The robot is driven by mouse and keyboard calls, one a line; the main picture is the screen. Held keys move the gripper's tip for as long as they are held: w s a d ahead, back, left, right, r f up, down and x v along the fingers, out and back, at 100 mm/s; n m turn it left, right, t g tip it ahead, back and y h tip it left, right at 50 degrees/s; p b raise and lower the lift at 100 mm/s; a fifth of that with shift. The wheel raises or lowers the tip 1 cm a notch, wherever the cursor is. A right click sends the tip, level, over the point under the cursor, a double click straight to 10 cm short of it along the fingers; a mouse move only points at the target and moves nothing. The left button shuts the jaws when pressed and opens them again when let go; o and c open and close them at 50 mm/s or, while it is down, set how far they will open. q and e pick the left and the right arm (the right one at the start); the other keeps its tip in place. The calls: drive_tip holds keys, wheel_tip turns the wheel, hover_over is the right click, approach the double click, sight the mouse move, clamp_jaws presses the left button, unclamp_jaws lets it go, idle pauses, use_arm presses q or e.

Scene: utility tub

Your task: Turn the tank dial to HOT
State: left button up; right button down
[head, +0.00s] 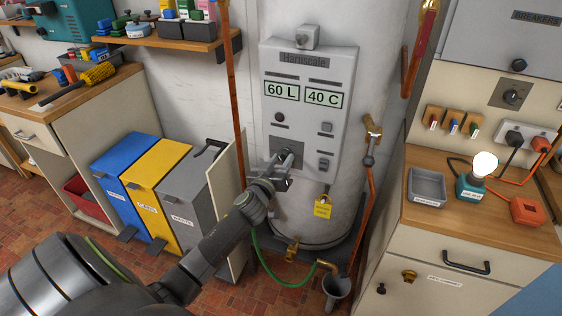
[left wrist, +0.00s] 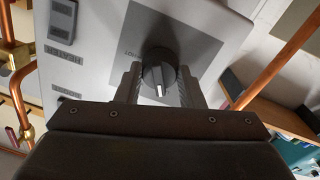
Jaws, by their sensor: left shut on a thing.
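The tank dial (left wrist: 158,72) is a round dark knob with a white pointer mark on a grey control panel (head: 290,112). My left gripper (head: 278,176) is at the dial, low on the panel's left side. In the left wrist view my left gripper (left wrist: 157,84) has a finger on each side of the dial and is shut on it. The white mark points toward the gripper's palm. Two displays on the panel read 60 L and 40 C (head: 322,98). My right gripper is not in view.
The panel is on a white tank (head: 330,30). Copper pipes (head: 232,90) run on both sides, with a brass valve (head: 373,130) at right. Blue, yellow and grey bins (head: 150,180) stand left; a wooden counter (head: 460,225) stands right.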

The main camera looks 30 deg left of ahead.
use_arm(q)
drive_tip(key=shift+m, duration=0.3)
drive_tip(key=m+p, duration=0.1)
drive_tip(key=m, duration=0.5)
drive_tip(key=shift+r, duration=0.1)
drive_tip(key=m+p, duration=0.1)
drive_tip(key=m, duration=0.2)
drive_tip(key=shift+m, duration=0.3)
drive_tip(key=m, duration=0.3)
drive_tip(key=shift+g+y+p, duration=0.3)
drive_tip(key=shift+p, duration=0.1)
drive_tip(key=m+p, duration=0.1)
drive_tip(key=m, duration=0.4)
drive_tip(key=shift+m, duration=0.3)
drive_tip(key=m, duration=0.4)
drive_tip(key=shift+d+y+p, duration=0.1)
drive_tip(key=shift+y+p, duration=0.2)
drive_tip(key=shift+p, duration=0.05)
drive_tip(key=shift+m, duration=0.3)
drive_tip(key=o, duration=1)
